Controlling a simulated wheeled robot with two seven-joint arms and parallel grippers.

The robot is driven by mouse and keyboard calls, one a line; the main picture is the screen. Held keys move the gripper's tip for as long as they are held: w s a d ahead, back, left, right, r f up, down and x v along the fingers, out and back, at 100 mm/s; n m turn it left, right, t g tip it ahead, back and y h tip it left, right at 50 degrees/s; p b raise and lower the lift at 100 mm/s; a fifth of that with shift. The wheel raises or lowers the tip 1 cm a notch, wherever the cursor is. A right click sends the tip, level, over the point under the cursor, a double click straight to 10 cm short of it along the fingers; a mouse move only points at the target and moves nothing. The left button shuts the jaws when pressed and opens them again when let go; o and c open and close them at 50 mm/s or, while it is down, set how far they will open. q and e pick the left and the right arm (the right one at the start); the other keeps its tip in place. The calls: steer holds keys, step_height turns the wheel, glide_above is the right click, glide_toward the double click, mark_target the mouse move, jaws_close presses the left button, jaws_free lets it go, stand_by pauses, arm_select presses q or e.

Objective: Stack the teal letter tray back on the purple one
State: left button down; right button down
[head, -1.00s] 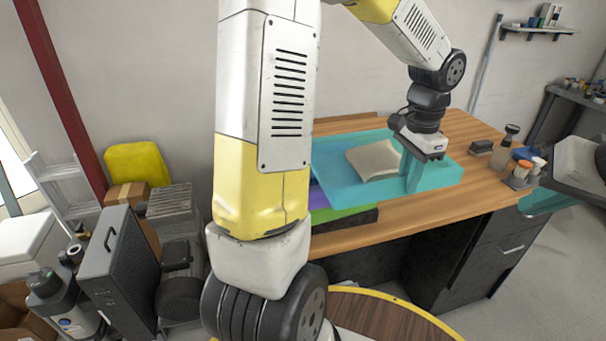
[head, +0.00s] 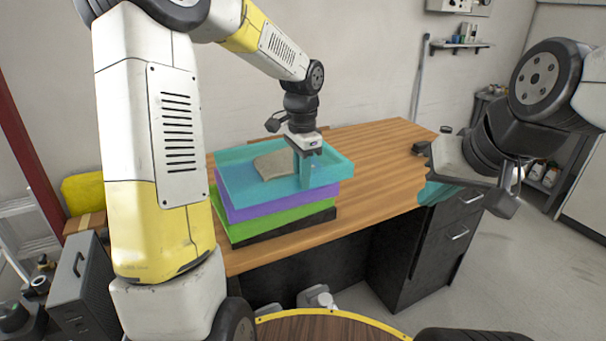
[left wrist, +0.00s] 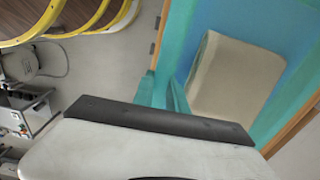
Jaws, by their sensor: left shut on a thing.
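The teal letter tray (head: 235,180) lies over the purple tray (head: 250,207) on the table, its right end reaching slightly past it. I cannot tell whether a thin gap is left between them. A beige folded-looking item (head: 275,164) lies in the teal tray; it also shows in the left wrist view (left wrist: 235,80). My left gripper (head: 306,180), with teal fingers, is shut on the teal tray's near wall toward the right. My right gripper (head: 437,192) hangs off the table's right end, apart from the trays; its finger opening is not clear.
A green tray (head: 270,226) and a black tray (head: 275,234) lie under the purple one. The wooden tabletop (head: 375,160) is clear to the right of the stack. Small dark items (head: 422,148) stand at its right end. A dark drawer cabinet (head: 430,250) is below.

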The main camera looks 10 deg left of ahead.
arm_select(q)
steer(key=w, duration=0.1)
steer(key=w+a, duration=0.1)
steer(key=w, duration=0.1)
steer(key=shift+w+a+f, duration=0.15)
steer(key=shift+w+a, duration=0.1)
steer(key=shift+a, duration=0.05)
steer(key=shift+w+a+f, duration=0.1)
steer(key=shift+w+f, duration=0.1)
steer(key=shift+f, duration=1.65)
steer(key=c, duration=1.3)
jaws_free()
